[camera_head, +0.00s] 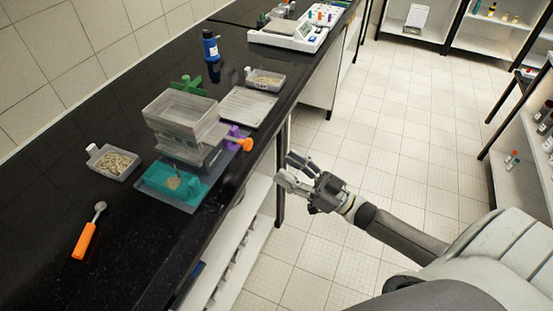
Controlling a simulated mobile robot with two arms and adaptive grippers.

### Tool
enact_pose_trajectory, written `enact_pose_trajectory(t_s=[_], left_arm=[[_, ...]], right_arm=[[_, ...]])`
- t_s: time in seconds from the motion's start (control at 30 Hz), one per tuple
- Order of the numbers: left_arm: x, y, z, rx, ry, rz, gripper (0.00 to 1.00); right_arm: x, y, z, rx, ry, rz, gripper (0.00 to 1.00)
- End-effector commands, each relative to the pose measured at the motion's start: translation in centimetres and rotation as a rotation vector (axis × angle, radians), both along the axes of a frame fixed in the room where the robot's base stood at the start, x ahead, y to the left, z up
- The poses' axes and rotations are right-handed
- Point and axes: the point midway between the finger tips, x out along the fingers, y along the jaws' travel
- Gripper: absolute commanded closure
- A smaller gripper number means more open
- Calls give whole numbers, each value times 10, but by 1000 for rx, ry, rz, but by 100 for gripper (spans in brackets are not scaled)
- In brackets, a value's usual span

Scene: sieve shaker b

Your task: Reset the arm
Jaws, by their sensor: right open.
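My right gripper (283,171) is open and empty. It hangs in front of the black counter's edge, over the floor, with its fingers pointing left toward the counter. My right arm (400,235) reaches in from the lower right. The gripper is apart from the things on the counter. The nearest of them is an orange knob (247,144) at the side of the sieve shaker (180,118), a stack of clear trays. My left gripper does not show.
The black counter (140,240) carries a teal tray (185,196), a dish of grains (113,163), an orange-handled scoop (86,238), a blue bottle (210,47) and a flat grey plate (248,106). A white balance (290,33) stands farther back. Shelves (520,165) line the right; the tiled floor (400,120) between is clear.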

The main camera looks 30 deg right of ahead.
Motion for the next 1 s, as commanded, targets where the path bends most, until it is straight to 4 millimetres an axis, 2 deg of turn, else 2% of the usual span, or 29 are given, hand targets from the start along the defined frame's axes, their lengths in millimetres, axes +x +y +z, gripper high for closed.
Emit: enact_pose_trajectory(t_s=[0.57,0.67,0.77,0.83,0.93,1.0], left_arm=[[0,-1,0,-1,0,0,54],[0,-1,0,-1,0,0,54],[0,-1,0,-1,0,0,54],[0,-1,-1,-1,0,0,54],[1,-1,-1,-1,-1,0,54],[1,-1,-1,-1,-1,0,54]], right_arm=[[-3,-3,-2,0,0,0,52],[-2,-5,-9,-6,15,-16,52],[4,-13,-41,-32,84,-85,52],[8,-22,-80,-67,170,-163,52],[4,-37,-152,-139,332,-285,52],[-7,-46,-205,-196,456,-358,52]])
